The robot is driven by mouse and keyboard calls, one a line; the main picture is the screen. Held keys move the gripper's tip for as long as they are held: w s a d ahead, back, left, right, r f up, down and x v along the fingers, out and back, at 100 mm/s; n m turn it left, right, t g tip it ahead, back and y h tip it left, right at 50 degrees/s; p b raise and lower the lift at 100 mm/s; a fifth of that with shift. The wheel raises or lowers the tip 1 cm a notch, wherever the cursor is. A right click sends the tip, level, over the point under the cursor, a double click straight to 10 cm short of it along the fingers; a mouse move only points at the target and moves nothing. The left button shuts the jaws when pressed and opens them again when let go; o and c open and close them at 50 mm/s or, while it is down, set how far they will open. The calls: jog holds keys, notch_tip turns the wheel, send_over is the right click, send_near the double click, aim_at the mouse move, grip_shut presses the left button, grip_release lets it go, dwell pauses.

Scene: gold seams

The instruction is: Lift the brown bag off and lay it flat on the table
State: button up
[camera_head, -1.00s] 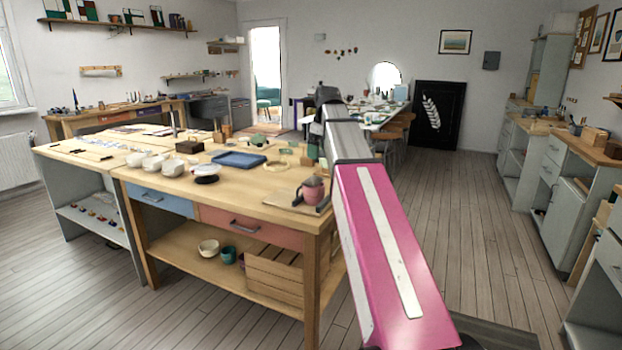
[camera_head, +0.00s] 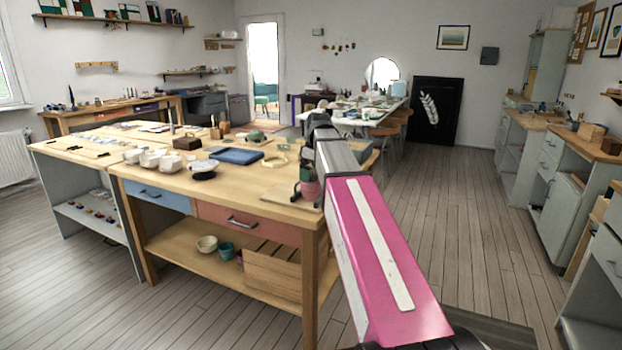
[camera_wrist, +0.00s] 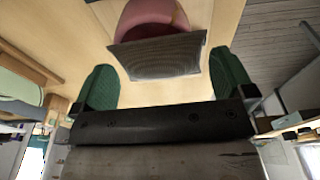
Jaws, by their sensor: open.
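My gripper (camera_head: 306,170) is over the near right corner of the wooden worktable (camera_head: 255,197). In the wrist view its two green fingers (camera_wrist: 161,82) stand apart. A dark grey-brown, ribbed, flat-looking piece (camera_wrist: 160,57), which could be the brown bag, lies across the gap between them, with no clear grip on it. It sits against a rounded pink pot (camera_wrist: 150,15) with a gold seam. The pink pot also shows in the head view (camera_head: 311,189), just below my gripper. In the head view my arm and gripper hide much of this spot, and I cannot make out the bag there.
A blue tray (camera_head: 237,156), white bowls (camera_head: 150,159) and a dark brown box (camera_head: 187,143) stand further left on the table. Bare tabletop lies in front of the tray. A wooden crate (camera_head: 272,272) is on the lower shelf.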

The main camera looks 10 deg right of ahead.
jog(key=shift+f, duration=0.3)
jog(key=c, duration=1)
jog(key=shift+r, duration=0.1)
